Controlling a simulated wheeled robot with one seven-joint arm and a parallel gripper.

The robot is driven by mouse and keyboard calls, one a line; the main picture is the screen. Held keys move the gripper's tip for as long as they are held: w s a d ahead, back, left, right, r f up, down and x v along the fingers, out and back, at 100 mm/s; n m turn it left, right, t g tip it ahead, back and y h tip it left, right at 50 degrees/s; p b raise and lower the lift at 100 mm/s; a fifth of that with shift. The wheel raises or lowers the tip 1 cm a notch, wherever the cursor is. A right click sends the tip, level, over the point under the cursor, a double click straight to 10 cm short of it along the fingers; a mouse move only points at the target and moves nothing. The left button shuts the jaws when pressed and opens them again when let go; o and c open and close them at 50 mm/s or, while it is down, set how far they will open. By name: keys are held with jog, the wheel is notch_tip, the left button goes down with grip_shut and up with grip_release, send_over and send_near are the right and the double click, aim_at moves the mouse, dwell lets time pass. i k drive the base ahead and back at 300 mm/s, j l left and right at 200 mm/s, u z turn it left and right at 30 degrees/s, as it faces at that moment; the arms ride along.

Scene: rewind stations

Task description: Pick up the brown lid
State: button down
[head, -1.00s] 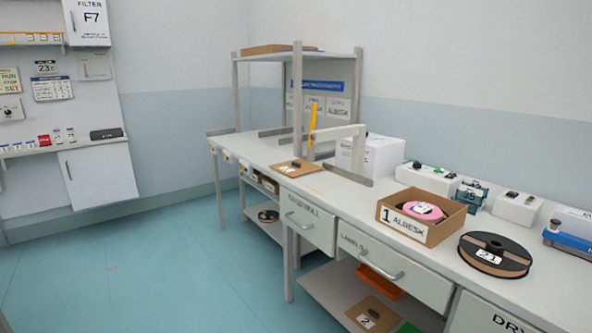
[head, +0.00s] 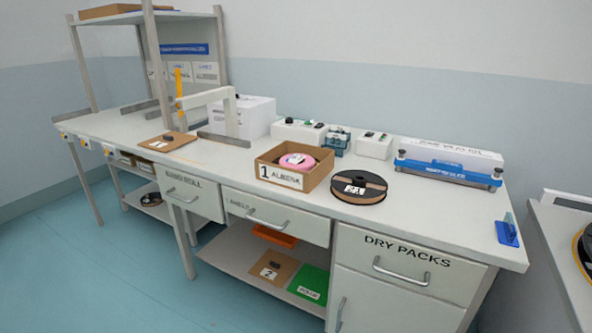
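Two flat brown lids with dark grips show. One brown lid (head: 158,146) lies flat on the workbench at the left, with a white label and a dark block on top. The other brown lid (head: 287,272), labelled 2, lies on the shelf under the bench, beside a green sheet or lid (head: 310,292). An open brown box (head: 317,178) labelled 1 stands on the bench with a pink spool (head: 297,161) inside. My gripper is not in view.
A black spool (head: 358,187) lies right of the box. A blue-and-white sealer (head: 450,170) stands behind at the right. The bench front has drawers (head: 280,215). An orange tray (head: 275,236) is on the lower shelf. Floor (head: 90,270) at front left is clear.

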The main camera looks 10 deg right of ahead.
aim_at(164, 143)
jog(key=i+j+z, duration=0.1)
jog(key=i+j, duration=0.4)
jog(key=j, duration=0.15)
jog(key=i+j+z, duration=0.15)
jog(key=i+j, duration=0.3)
jog(key=j, duration=0.2)
jog(key=i+j+z, duration=0.25)
jog(key=i+j, duration=0.2)
jog(key=j, duration=0.3)
jog(key=i+j, duration=0.2)
jog(key=j, duration=0.15)
jog(key=i+j+z, duration=0.2)
jog(key=j, duration=0.65)
jog(key=i+j+z, duration=0.2)
jog(key=j, duration=0.65)
jog(key=j+z, duration=0.2)
jog(key=j, duration=0.7)
jog(key=k+j, duration=0.1)
jog(key=j, duration=0.4)
jog(key=i, duration=0.15)
